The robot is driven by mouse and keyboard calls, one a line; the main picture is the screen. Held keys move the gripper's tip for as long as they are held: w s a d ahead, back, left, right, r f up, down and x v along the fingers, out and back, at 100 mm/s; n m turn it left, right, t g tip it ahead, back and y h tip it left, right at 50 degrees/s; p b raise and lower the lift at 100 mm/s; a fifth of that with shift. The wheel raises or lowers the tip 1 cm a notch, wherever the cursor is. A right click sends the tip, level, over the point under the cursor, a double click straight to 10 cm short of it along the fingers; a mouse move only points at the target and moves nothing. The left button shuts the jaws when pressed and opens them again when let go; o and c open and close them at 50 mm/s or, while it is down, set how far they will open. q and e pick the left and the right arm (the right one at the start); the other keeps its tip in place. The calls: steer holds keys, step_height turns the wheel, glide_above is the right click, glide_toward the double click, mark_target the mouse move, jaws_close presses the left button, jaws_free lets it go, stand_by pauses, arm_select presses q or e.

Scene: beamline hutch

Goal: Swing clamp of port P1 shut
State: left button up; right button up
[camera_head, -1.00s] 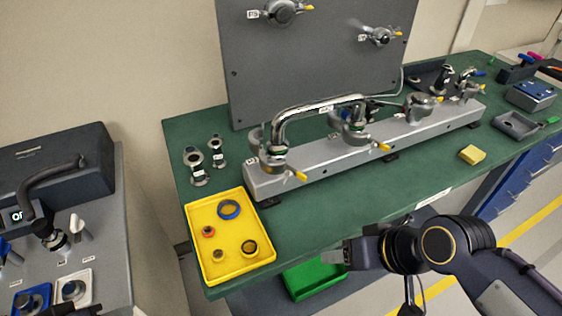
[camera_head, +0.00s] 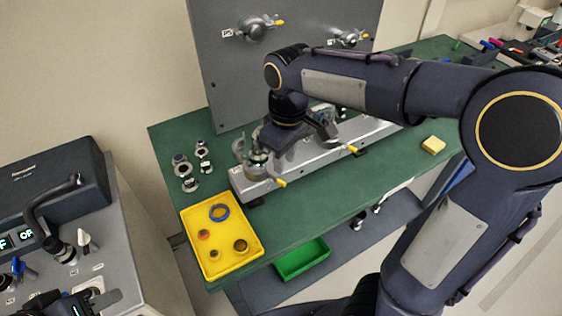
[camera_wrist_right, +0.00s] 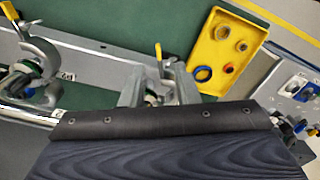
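A long grey manifold (camera_head: 330,152) with several clamped ports lies on the green bench. My right gripper (camera_wrist_right: 157,92) has its two fingers apart around the end port (camera_wrist_right: 151,100) in the right wrist view. That port's yellow clamp lever (camera_wrist_right: 158,51) points away beyond the fingers; it also shows in the head view (camera_head: 280,183). I cannot read the P1 label. A neighbouring port (camera_wrist_right: 28,78) has a raised curved clamp part and a yellow lever (camera_wrist_right: 9,11). What looks like my left gripper (camera_head: 95,302) is partly cut off at the lower left.
A yellow tray (camera_head: 232,273) with rings sits left of the manifold. Several loose fittings (camera_head: 190,172) stand behind it. A grey panel (camera_head: 225,75) rises at the back. A control console (camera_head: 60,210) is at left. A green bin (camera_head: 302,259) lies below the bench front.

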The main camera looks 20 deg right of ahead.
mark_target(281, 181)
steer(key=shift+w+a+r, duration=0.2)
steer(key=shift+w, duration=0.15)
steer(key=shift+f, duration=0.25)
step_height(281, 181, down, 7)
steer(key=shift+f+p, duration=0.2)
steer(key=shift+p, duration=0.1)
jaws_close()
